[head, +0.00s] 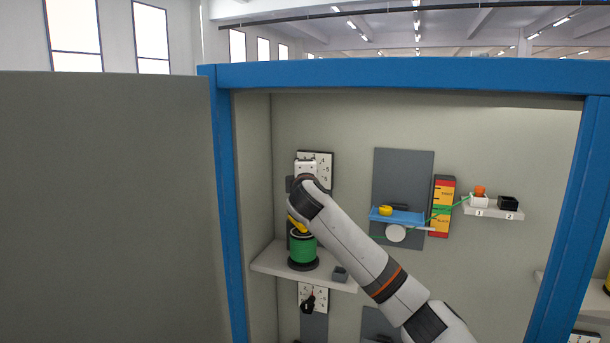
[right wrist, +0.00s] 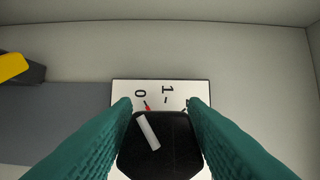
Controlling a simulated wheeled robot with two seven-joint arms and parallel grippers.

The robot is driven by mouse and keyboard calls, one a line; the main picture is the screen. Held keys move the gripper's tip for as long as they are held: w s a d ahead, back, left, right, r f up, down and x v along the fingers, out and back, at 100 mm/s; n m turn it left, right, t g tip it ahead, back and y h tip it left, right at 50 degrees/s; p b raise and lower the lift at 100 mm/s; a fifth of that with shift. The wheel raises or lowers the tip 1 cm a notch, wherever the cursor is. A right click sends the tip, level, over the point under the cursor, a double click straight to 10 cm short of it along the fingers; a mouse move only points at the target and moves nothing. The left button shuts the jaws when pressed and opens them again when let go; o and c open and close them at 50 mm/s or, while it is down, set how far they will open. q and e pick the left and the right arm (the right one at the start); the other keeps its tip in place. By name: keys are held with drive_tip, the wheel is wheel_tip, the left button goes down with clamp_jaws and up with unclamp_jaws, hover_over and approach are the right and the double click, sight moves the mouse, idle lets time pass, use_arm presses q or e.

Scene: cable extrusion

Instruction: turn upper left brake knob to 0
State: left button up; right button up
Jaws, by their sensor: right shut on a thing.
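The upper left brake knob (right wrist: 160,148) is black with a white bar and a red tip. It sits on a white dial plate (right wrist: 185,88), which also shows in the head view (head: 326,168). In the right wrist view the bar slants up and left, and the red tip points close to the "0" mark; the "1" is right of it. My right gripper (right wrist: 159,106) has its teal fingers on both sides of the knob, shut on it. In the head view my right wrist covers the knob. My left gripper is not in view.
A green spool (head: 302,249) stands on a shelf (head: 275,262) below the dial, close to my right arm. A lower dial (head: 313,297) is under the shelf. A blue frame (head: 224,200) bounds the cabinet. A grey panel (head: 403,165) and small shelf (head: 492,210) are right.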

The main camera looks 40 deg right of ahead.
drive_tip(key=shift+f, duration=0.15)
drive_tip(key=o, duration=0.9)
drive_tip(key=shift+a, duration=0.1)
drive_tip(key=shift+s+a, duration=0.1)
drive_tip(key=shift+s, duration=0.05)
drive_tip(key=b+v, duration=0.6)
drive_tip(key=v, duration=0.5)
drive_tip(key=shift+s+a, duration=0.25)
